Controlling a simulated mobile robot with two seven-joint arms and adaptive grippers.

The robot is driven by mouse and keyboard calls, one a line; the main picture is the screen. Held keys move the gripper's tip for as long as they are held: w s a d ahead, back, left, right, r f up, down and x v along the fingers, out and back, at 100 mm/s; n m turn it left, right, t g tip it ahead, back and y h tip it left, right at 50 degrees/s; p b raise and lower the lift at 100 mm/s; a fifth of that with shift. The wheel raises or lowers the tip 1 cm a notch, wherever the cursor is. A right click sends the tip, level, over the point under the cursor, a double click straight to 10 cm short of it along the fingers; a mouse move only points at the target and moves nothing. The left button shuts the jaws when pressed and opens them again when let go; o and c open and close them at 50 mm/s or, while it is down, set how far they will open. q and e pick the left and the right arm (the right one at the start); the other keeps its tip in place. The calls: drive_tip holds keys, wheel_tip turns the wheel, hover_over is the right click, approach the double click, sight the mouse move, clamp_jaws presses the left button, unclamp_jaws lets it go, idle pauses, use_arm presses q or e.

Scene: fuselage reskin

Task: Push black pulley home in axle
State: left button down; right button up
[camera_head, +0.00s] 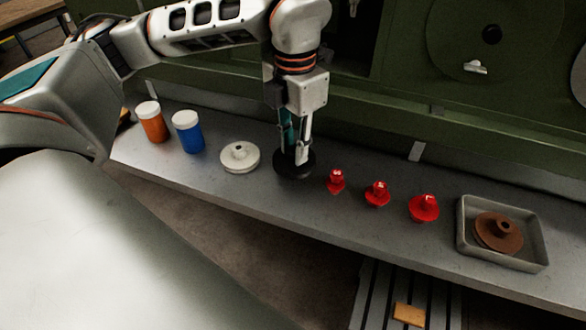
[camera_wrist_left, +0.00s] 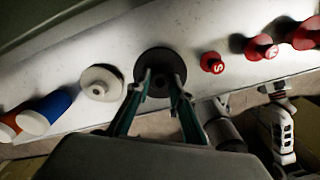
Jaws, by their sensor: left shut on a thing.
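The black pulley (camera_head: 295,165) sits on the grey bench, between a white pulley and the red parts. My left gripper (camera_head: 294,150) reaches straight down over it and is shut on its hub. In the left wrist view, the two fingers of my left gripper (camera_wrist_left: 161,82) close on the middle of the black pulley (camera_wrist_left: 158,62), and its round rim shows around them.
On the bench (camera_head: 340,220) stand an orange jar (camera_head: 152,125), a blue jar (camera_head: 188,135), the white pulley (camera_head: 240,157) and three red parts (camera_head: 377,193). A grey tray (camera_head: 541,250) holds a brown pulley (camera_head: 498,235). The green machine (camera_head: 400,125) rises behind the bench.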

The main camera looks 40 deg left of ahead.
use_arm(q)
drive_tip(key=shift+r, duration=0.2)
wheel_tip(320, 180, up, 3)
drive_tip(key=p, duration=0.2)
drive_tip(key=shift+p, duration=0.3)
